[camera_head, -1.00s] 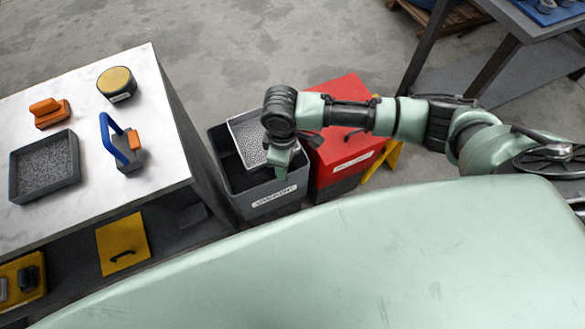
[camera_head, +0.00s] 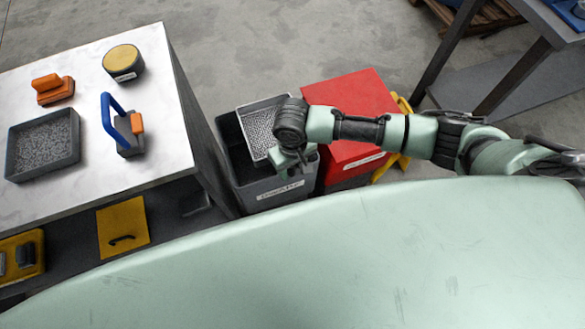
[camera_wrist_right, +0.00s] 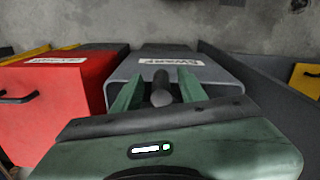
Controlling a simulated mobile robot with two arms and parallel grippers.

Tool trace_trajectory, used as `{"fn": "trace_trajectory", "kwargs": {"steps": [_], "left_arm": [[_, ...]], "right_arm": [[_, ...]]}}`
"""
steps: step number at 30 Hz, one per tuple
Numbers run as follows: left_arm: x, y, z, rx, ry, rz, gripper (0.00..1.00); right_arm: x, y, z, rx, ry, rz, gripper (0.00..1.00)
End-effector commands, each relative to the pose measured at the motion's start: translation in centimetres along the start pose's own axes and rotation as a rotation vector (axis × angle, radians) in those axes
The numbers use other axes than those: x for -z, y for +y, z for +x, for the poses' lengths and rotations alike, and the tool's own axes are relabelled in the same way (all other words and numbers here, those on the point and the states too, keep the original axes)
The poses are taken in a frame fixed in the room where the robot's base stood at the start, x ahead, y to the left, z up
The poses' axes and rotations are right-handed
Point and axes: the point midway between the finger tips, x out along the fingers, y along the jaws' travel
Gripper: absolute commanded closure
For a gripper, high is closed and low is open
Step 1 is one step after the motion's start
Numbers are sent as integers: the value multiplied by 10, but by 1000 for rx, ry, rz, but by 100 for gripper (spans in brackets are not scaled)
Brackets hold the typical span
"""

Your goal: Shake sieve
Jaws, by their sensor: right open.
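The sieve (camera_head: 258,128), a light grey tray with a fine mesh bottom, sits in the mouth of a dark grey bin labelled swarf (camera_head: 228,150). My right gripper (camera_head: 296,160) is at the front right of the sieve, over the bin, partly hidden by its own wrist. In the right wrist view the two green fingers (camera_wrist_right: 160,90) are open. A dark rounded bar (camera_wrist_right: 161,88) shows between them, with gaps on both sides; it may be the sieve's handle. The swarf bin (camera_wrist_right: 215,70) shows beyond the fingers. My left gripper is not in view.
A red lidded bin (camera_head: 352,105) stands right beside the swarf bin, under my right forearm. A white-topped bench (camera_head: 60,205) on the left holds a tray of grey granules (camera_head: 42,180), a blue-handled tool (camera_head: 108,118), an orange item (camera_head: 52,95) and a round yellow-topped container (camera_head: 123,58).

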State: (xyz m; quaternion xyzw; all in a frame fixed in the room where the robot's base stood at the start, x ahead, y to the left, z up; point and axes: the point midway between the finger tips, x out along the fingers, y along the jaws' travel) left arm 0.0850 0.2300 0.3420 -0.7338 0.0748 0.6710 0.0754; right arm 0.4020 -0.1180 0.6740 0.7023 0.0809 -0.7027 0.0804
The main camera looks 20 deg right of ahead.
Motion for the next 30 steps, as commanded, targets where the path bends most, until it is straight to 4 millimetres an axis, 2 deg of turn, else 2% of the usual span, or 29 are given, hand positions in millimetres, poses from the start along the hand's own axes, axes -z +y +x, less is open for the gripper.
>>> {"fn": "trace_trajectory", "kwargs": {"steps": [4,11,12,16,17,30], "left_arm": [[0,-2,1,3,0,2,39],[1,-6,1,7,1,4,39],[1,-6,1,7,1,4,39],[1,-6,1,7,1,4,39],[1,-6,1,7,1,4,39],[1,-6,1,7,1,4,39]], "right_arm": [[0,0,10,-1,0,-2,59],[0,0,11,0,1,-2,59],[0,0,11,0,1,-2,61],[0,0,11,0,1,-2,98],[0,0,11,0,1,-2,100],[0,0,10,-1,1,-2,100]]}}
